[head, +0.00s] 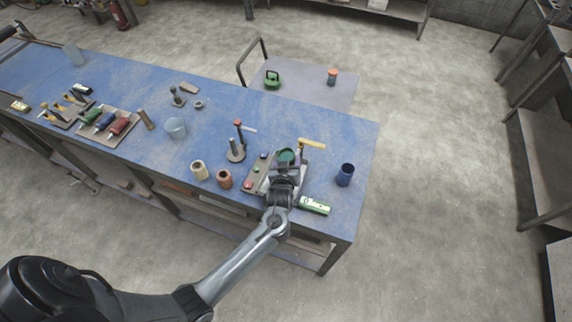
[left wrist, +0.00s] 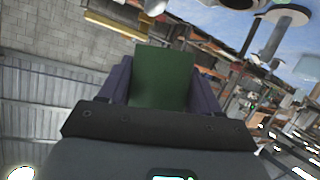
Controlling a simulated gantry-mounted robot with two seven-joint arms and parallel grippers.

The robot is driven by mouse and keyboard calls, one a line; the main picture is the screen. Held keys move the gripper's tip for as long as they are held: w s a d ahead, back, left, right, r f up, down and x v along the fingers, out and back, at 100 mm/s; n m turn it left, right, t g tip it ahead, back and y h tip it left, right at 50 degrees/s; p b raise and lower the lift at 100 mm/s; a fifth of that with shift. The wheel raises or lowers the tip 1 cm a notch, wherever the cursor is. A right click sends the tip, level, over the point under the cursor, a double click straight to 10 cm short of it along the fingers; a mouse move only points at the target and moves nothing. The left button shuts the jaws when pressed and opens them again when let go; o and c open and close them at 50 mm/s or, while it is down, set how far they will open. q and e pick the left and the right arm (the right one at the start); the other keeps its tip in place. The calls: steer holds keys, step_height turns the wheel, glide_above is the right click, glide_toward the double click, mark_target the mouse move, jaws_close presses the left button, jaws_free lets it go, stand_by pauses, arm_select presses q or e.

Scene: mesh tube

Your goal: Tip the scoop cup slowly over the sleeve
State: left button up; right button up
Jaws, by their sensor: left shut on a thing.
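My left gripper (head: 286,163) is shut on a green cup (head: 286,157), which I take to be the scoop cup, near the right end of the blue bench. In the left wrist view the green cup (left wrist: 165,76) sits between the two purple fingers (left wrist: 160,88); its mouth and contents are not visible there. In the head view its round top shows dark green. I cannot pick out the sleeve for certain; the gripper and cup hide part of the bench beneath them. My right gripper is not in view.
A device with a yellow lever (head: 312,143) stands just behind the cup. A dark blue cup (head: 344,175) is to the right, a green-and-white box (head: 314,206) in front. A stand with a red-topped post (head: 238,140) and brown (head: 224,179) and cream (head: 199,170) cylinders are left.

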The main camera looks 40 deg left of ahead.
arm_select(q)
steer(key=b, duration=0.1)
steer(key=n+b, duration=0.1)
steer(key=b, duration=0.1)
steer(key=shift+w+d+f+n+t+h, duration=0.2)
steer(key=shift+d+f+n+t+h, duration=0.1)
steer(key=shift+f+t+h, duration=0.1)
steer(key=shift+w+d+n+t+b, duration=0.1)
steer(key=shift+d+n+t+b, duration=0.2)
steer(key=shift+b, duration=0.6)
steer(key=shift+a+r, duration=0.1)
steer(key=shift+r, duration=0.05)
steer(key=shift+f+n+h+b, duration=0.3)
steer(key=shift+n+h+b, duration=0.1)
steer(key=shift+n+b, duration=0.3)
steer(key=shift+w+r+n+t+h+b, duration=0.1)
steer(key=shift+r+n+t+h+b, duration=0.45)
steer(key=shift+n, duration=0.55)
steer(key=shift+r+n+t+b, duration=0.55)
steer(key=shift+r+n+t, duration=0.35)
steer(key=shift+n, duration=0.3)
steer(key=shift+a+r+n+t+h+b, duration=0.15)
steer(key=shift+r+n+t, duration=0.2)
steer(key=shift+n, duration=0.4)
steer(key=shift+r+n+t+h+b, duration=0.1)
steer(key=shift+r+n+t+b, duration=0.1)
steer(key=shift+r+n, duration=0.4)
steer(key=shift+s+a+n, duration=0.15)
steer(key=shift+s+n, duration=0.05)
steer(key=shift+n, duration=0.45)
